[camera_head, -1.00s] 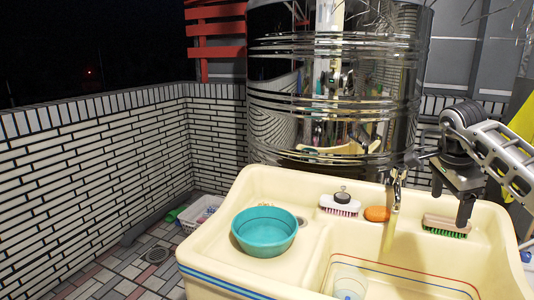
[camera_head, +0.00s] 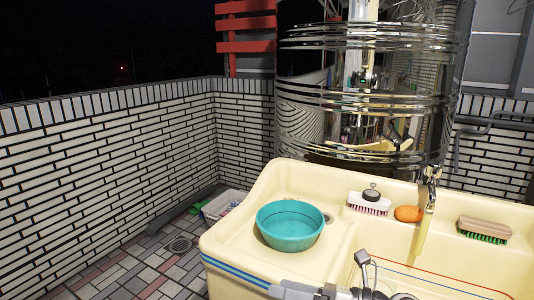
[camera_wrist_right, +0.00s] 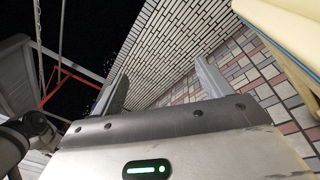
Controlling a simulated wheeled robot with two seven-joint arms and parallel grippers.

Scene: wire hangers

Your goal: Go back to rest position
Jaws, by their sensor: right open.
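My right gripper (camera_head: 364,272) shows at the bottom edge of the head view, low in front of the cream sink (camera_head: 228,246). Most of its arm is cut off there. In the right wrist view its two fingers (camera_wrist_right: 163,88) stand apart with nothing between them, with tiled wall and floor beyond. My left gripper is not in view. No wire hanger can be made out clearly.
A teal basin (camera_head: 290,226), a white brush (camera_head: 368,203), an orange soap (camera_head: 408,214) and a green-bristled brush (camera_head: 484,230) sit on the sink by the tap (camera_head: 431,186). A shiny metal tank (camera_head: 362,95) stands behind. A white basket (camera_head: 222,206) is on the floor.

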